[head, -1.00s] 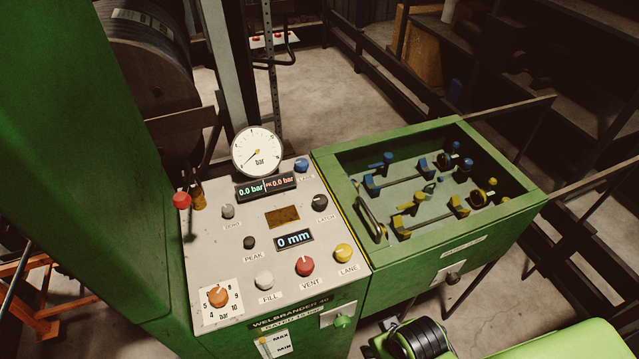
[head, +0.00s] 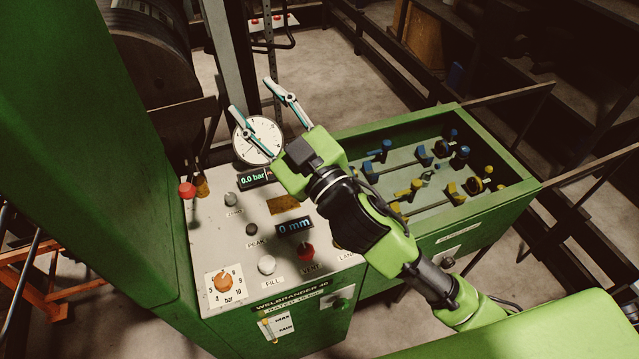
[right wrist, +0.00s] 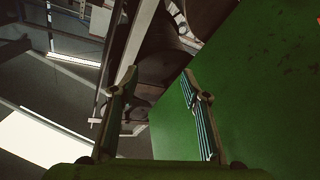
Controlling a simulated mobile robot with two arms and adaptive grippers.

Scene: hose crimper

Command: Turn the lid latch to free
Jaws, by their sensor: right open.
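The grey control panel (head: 225,250) fills the middle of the head view. The black knob whose label looked like LATCH, at the panel's right side, is now hidden behind my right arm. The green bin (head: 490,215) stands right of the panel; its lid handle is also hidden. A dark knob on a pale plate (head: 448,262) sits on the bin's front; its label is too small to read. My right gripper (head: 250,95) is open and empty, above the panel by the dial gauge (head: 258,140). The right wrist view also shows its open fingers (right wrist: 158,85). My left gripper is not in view.
A tall green cabinet wall (head: 90,180) stands close at the left. A red-topped lever (head: 187,190) rises at the panel's left edge. Several other knobs, including an orange one (head: 224,282), crowd the panel. Blue and yellow fittings (head: 415,187) lie inside the bin.

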